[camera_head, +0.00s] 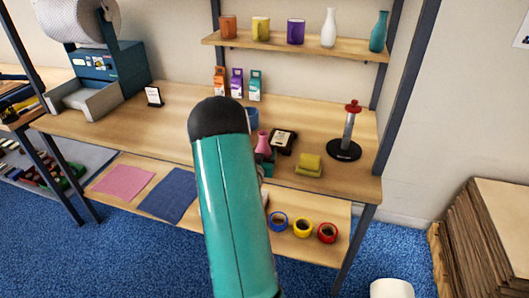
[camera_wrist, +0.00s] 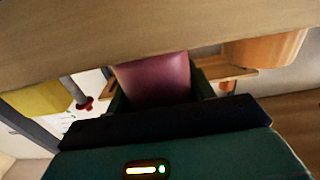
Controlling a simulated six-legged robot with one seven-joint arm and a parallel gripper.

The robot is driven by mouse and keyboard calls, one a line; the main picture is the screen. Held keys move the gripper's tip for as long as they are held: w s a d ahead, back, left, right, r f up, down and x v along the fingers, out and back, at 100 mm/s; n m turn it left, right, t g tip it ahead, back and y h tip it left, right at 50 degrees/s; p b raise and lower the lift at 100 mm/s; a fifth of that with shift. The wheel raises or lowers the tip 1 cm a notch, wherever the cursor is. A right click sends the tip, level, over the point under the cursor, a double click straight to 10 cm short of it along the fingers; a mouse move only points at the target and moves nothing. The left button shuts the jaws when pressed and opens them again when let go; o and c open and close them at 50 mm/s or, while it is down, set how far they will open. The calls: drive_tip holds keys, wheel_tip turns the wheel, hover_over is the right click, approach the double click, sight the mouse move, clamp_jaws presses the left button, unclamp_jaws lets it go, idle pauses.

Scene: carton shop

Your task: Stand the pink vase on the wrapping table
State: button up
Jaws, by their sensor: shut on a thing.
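The pink vase (camera_head: 263,145) shows just right of my teal arm in the head view, neck up, over the wrapping table (camera_head: 140,112). In the wrist view the vase (camera_wrist: 155,80) is large and central, between the dark green fingers of my gripper (camera_wrist: 160,88). My gripper is shut on it. In the head view my arm hides most of the gripper. One end of the vase meets the wooden surface in the wrist view; I cannot tell whether they touch.
A black picture-like block (camera_head: 283,141), yellow sponges (camera_head: 309,165), a blue cup (camera_head: 252,119) and a red-topped stand (camera_head: 347,135) are close by. Small cartons (camera_head: 237,83) stand at the back. The table's left middle is clear. Tape rolls (camera_head: 302,228) lie on the lower shelf.

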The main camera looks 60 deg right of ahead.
drive_tip(key=o, duration=1.2)
drive_tip(key=s+a, duration=0.2)
drive_tip(key=a, duration=1.1)
drive_tip(key=shift+a, duration=0.35)
drive_tip(key=shift+w, duration=0.1)
